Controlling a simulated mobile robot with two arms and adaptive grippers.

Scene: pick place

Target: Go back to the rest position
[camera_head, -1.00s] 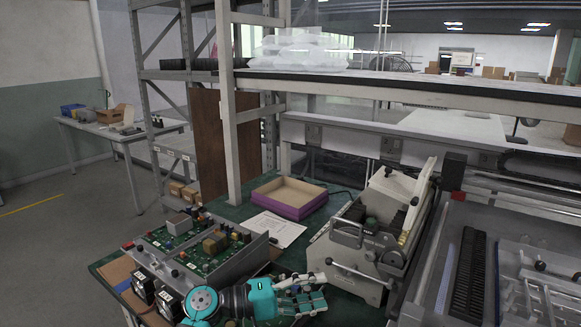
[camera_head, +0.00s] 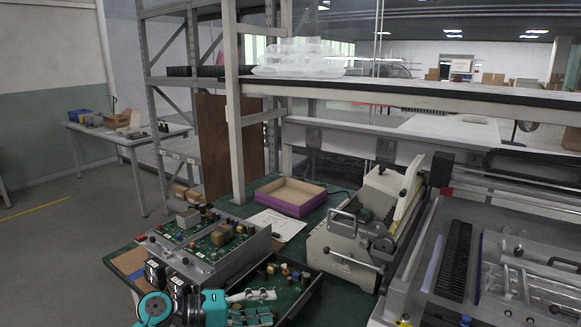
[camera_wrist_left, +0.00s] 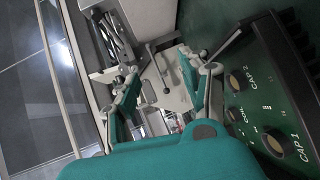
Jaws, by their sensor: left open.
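My left gripper (camera_head: 262,306) is at the bottom of the head view, teal and grey, low over the front of the green work table (camera_head: 340,296). In the left wrist view its two fingers stand apart with nothing between them (camera_wrist_left: 167,75). A dark tray (camera_head: 309,300) with small components lies just beyond and beside the gripper. In the left wrist view a green panel labelled CAP 1, CAP 2 and COIL (camera_wrist_left: 285,112) is close on the right. My right gripper is not in view.
A board fixture with green circuit boards (camera_head: 207,243) stands behind the left arm. A purple-sided open box (camera_head: 297,208) and a white paper (camera_head: 284,224) lie farther back. A grey bench machine (camera_head: 342,247) with lever handles stands to the right, beside a larger machine (camera_head: 470,270).

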